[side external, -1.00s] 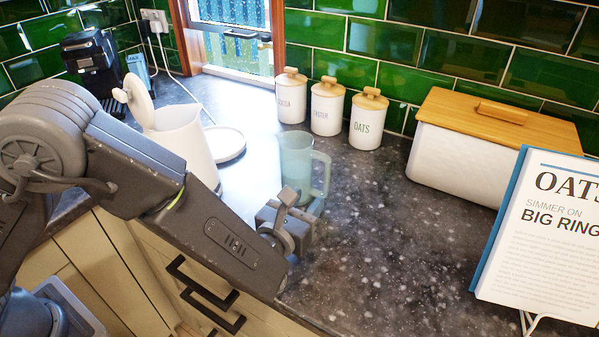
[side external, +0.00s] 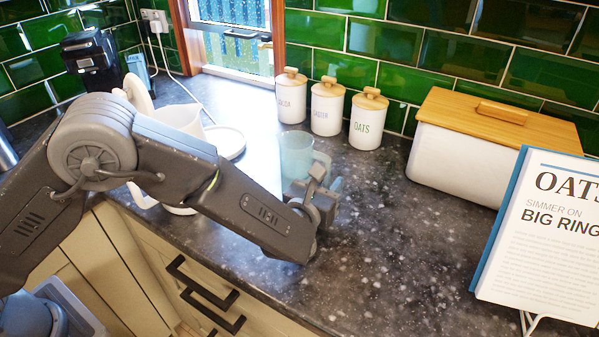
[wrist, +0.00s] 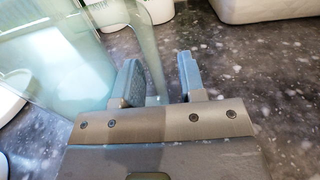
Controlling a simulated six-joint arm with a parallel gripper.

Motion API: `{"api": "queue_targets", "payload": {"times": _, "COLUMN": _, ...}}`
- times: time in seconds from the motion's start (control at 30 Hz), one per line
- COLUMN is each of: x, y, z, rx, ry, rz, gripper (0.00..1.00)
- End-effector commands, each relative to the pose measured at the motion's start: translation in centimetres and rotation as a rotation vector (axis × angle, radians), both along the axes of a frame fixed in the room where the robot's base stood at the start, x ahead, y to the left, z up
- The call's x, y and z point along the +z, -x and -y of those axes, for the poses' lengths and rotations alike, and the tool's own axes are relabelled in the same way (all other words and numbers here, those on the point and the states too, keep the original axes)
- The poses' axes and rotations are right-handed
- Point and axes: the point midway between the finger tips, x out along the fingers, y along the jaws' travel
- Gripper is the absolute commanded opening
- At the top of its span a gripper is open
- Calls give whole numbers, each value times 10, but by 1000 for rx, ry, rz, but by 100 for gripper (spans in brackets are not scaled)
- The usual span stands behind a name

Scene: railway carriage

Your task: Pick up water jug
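The water jug (side external: 296,152) is a translucent pale-blue vessel standing upright on the dark worktop. Its handle side is partly hidden behind my gripper (side external: 322,182) in the side external view. In the wrist view the jug (wrist: 65,55) fills the left. My gripper (wrist: 162,75) is open there, its two blue-grey fingers spread. A see-through vertical strip of the jug, apparently its handle (wrist: 152,55), shows between the fingers, nearer the left one. A gap shows between it and the right finger. I cannot tell whether the left finger touches it.
Three lidded canisters, one marked OATS (side external: 367,122), stand behind. A bread bin (side external: 465,165) and a recipe book (side external: 540,240) are at right. The worktop (side external: 400,260) front right is clear.

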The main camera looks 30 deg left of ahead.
Motion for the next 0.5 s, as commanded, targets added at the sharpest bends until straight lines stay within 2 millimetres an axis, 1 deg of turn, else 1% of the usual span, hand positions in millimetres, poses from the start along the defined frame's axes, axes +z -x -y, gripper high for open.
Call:
{"api": "queue_targets", "payload": {"times": 0.03, "x": 0, "y": 0, "z": 0, "rx": 0, "ry": 0, "rz": 0, "gripper": 32}}
{"api": "queue_targets", "payload": {"times": 0.07, "x": 0, "y": 0, "z": 0, "rx": 0, "ry": 0, "rz": 0, "gripper": 29}}
{"api": "queue_targets", "payload": {"times": 0.37, "x": 0, "y": 0, "z": 0, "rx": 0, "ry": 1, "rz": 0, "gripper": 0}}
{"api": "queue_targets", "payload": {"times": 0.5, "x": 0, "y": 0, "z": 0, "rx": 0, "ry": 1, "rz": 0, "gripper": 0}}
